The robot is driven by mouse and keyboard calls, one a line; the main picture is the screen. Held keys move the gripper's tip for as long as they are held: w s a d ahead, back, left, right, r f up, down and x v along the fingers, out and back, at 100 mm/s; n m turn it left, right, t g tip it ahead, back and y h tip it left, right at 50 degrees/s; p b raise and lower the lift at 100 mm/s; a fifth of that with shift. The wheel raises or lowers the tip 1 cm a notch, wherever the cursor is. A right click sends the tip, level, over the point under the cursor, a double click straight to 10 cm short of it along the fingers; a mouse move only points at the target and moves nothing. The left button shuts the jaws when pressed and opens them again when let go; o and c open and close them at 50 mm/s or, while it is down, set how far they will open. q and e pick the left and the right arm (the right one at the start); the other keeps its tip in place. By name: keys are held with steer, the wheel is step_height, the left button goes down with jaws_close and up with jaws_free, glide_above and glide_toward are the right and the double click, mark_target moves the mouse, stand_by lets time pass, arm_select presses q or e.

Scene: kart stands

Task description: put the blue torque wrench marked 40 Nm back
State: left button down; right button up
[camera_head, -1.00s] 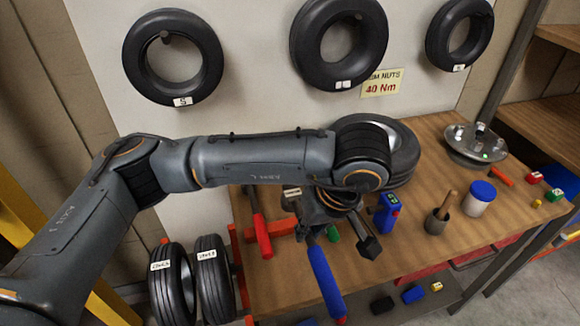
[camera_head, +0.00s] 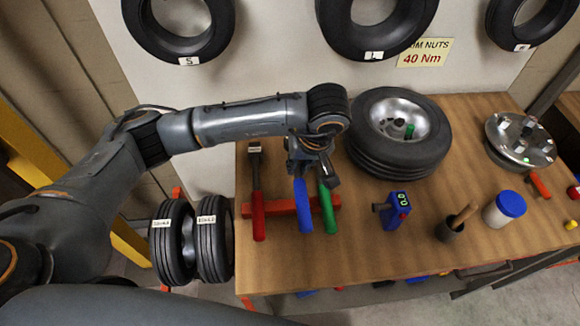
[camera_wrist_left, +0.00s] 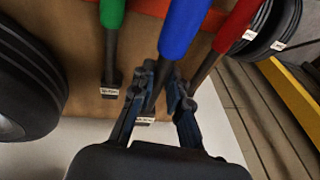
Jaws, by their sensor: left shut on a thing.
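The blue torque wrench (camera_head: 304,206) is held by my left gripper (camera_head: 309,160), with its blue handle toward the table's front edge. In the left wrist view the gripper (camera_wrist_left: 160,92) is shut on the shaft of the blue wrench (camera_wrist_left: 182,28), and a small tag below it is too small to read. The wrench lies between the red wrench (camera_head: 258,213) and the green wrench (camera_head: 327,208), at the red rack (camera_head: 284,206). I cannot tell whether it rests on the rack or hangs just above. My right gripper is not in view.
A blue device with a display (camera_head: 396,208), a pot with a wooden handle (camera_head: 452,228) and a blue-lidded jar (camera_head: 504,208) stand farther right. Tyres (camera_head: 215,240) stand left of the table (camera_head: 345,262). A sign reads 40 Nm (camera_head: 424,53).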

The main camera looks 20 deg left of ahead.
arm_select(q)
steer(key=p+x, duration=0.1)
steer(key=x, duration=0.1)
steer(key=a+p+x, duration=0.1)
steer(key=x, duration=0.2)
steer(key=shift+w+a+f+p, duration=0.15)
steer(key=shift+w+p, duration=0.1)
steer(key=shift+p, duration=0.15)
steer(key=shift+f, duration=0.55)
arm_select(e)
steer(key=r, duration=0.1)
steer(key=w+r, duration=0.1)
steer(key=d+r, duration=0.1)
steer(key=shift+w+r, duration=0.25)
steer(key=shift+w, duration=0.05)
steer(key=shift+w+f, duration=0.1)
arm_select(q)
steer(key=c, duration=1.3)
jaws_free()
steer(key=shift+f, duration=0.1)
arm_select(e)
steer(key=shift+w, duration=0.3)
